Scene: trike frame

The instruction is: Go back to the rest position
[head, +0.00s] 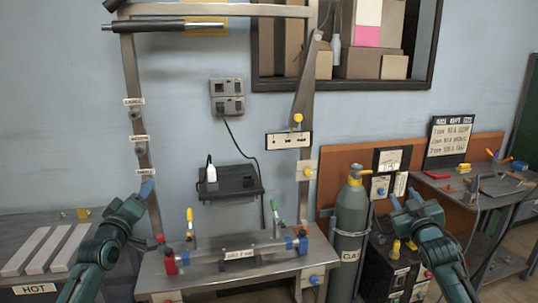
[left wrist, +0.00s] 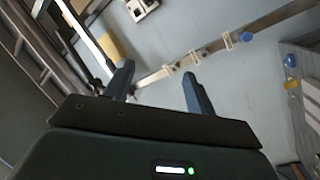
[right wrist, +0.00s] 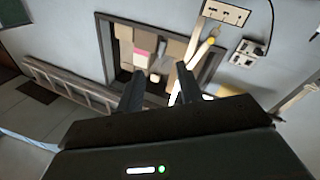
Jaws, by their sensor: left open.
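My left gripper (head: 147,190) is raised in front of the left post of the metal frame (head: 131,80) in the head view. In the left wrist view its two fingers (left wrist: 157,82) stand apart with nothing between them. My right gripper (head: 405,199) is raised at the right, in front of the orange-brown panel (head: 345,160) and near the gas cylinder (head: 352,215). In the right wrist view its fingers (right wrist: 158,80) are also apart and empty. Neither gripper visibly holds anything.
A steel bench (head: 215,275) with clamps stands in the middle. A table marked HOT (head: 35,290) with pale bars is at the left. A tool table (head: 490,185) is at the right. A wall shelf (head: 430,80) holds boxes. Open space lies between my arms above the bench.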

